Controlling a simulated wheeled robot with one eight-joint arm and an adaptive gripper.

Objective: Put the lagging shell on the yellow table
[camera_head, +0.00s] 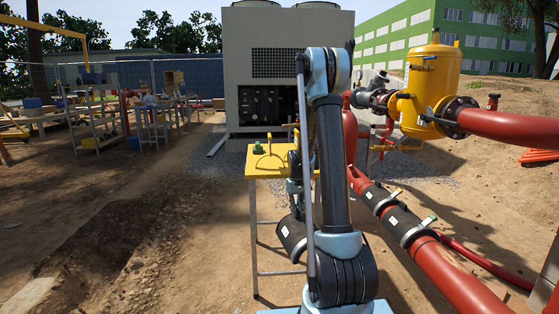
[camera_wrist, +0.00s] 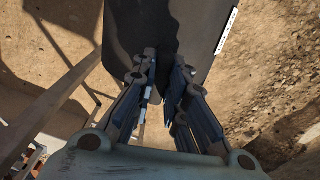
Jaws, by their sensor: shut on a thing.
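The lagging shell (camera_head: 291,238) is a dark, curved piece in the head view, hanging low beside the yellow table's legs. It fills the top of the wrist view (camera_wrist: 135,28), with a white strip along its right edge. My gripper (camera_wrist: 163,88) is shut on the shell's near edge; in the head view it is partly hidden by my arm. The yellow table (camera_head: 257,172) stands on thin grey legs behind my arm, its top above the held shell. My arm covers the table's right part.
A yellow-handled item (camera_head: 270,146) and a small green-topped item (camera_head: 258,148) are on the table. A red pipe (camera_head: 450,274) with black wrapped sections (camera_head: 404,222) runs at right. A chiller unit (camera_head: 285,60) stands behind. Bare ground lies open at left.

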